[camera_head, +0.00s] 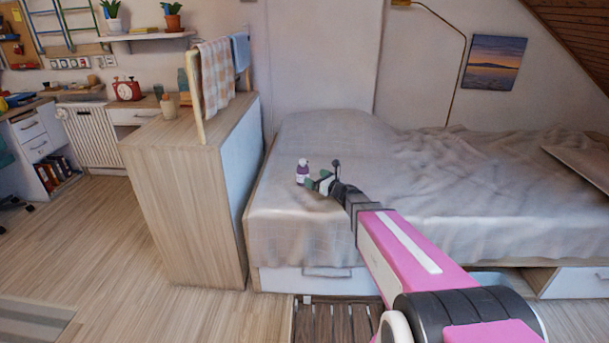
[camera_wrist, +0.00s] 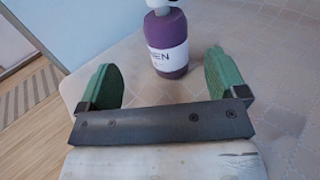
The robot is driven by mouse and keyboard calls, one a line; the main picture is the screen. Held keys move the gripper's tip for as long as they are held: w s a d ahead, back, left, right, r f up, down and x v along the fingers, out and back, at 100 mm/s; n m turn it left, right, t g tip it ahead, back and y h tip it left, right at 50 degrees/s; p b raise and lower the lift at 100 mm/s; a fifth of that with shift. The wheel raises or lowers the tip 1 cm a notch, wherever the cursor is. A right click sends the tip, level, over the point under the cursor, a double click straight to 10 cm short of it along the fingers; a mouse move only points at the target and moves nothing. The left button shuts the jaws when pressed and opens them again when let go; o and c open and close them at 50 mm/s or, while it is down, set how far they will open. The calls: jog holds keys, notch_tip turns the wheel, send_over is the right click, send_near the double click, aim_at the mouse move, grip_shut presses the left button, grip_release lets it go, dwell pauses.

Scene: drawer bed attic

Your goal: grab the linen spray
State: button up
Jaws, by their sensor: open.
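The linen spray (camera_head: 302,174) is a small purple bottle with a white label and a light top. It stands upright on the bed (camera_head: 290,226), near its left end. In the wrist view the linen spray (camera_wrist: 167,44) is just beyond my gripper, between the lines of the two fingers, with its top cut off by the frame edge. My gripper (camera_wrist: 163,82) has green finger pads spread wide apart with nothing between them. In the head view my gripper (camera_head: 317,183) is beside the bottle, to its right; whether they touch cannot be told there.
A wooden cabinet (camera_head: 185,180) with towels (camera_head: 217,78) on a rail stands left of the bed. A drawer (camera_head: 318,280) is under the bed, with a slatted wooden piece (camera_head: 335,322) on the floor before it. The bed around the bottle is clear.

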aim_at(307, 172)
jog(key=x, duration=0.4)
jog(key=shift+w, duration=0.1)
jog(key=x, duration=0.5)
jog(key=shift+w+d, duration=0.25)
jog(key=shift+s, duration=0.1)
jog(key=c, duration=1.1)
